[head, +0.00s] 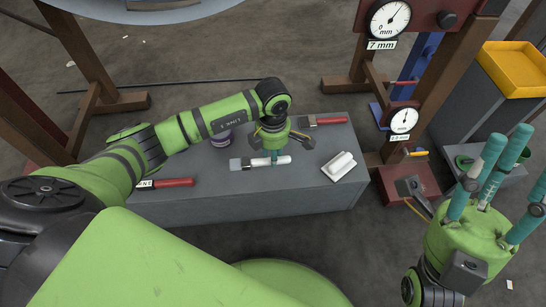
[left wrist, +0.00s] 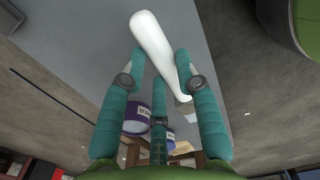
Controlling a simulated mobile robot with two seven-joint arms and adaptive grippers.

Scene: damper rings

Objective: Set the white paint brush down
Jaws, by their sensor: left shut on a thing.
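The white paint brush (head: 284,160) lies level across the fingers of my left gripper (head: 275,159), its pale bristle end (head: 236,164) pointing left. My left gripper is shut on the white handle, over the grey bench (head: 240,205). In the left wrist view the handle (left wrist: 152,42) runs between the teal fingers (left wrist: 160,85), with a grey surface behind it. I cannot tell whether the brush touches the bench. My right gripper (head: 490,165) is at the right, fingers spread upward, open and empty.
A red-handled brush (head: 325,121) lies at the bench's back, another red-handled tool (head: 172,183) at its left. A white object (head: 339,167) lies right of the brush. A purple-and-white can (head: 221,140) stands behind. Dial gauges (head: 389,19) and a yellow tray (head: 515,67) are at right.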

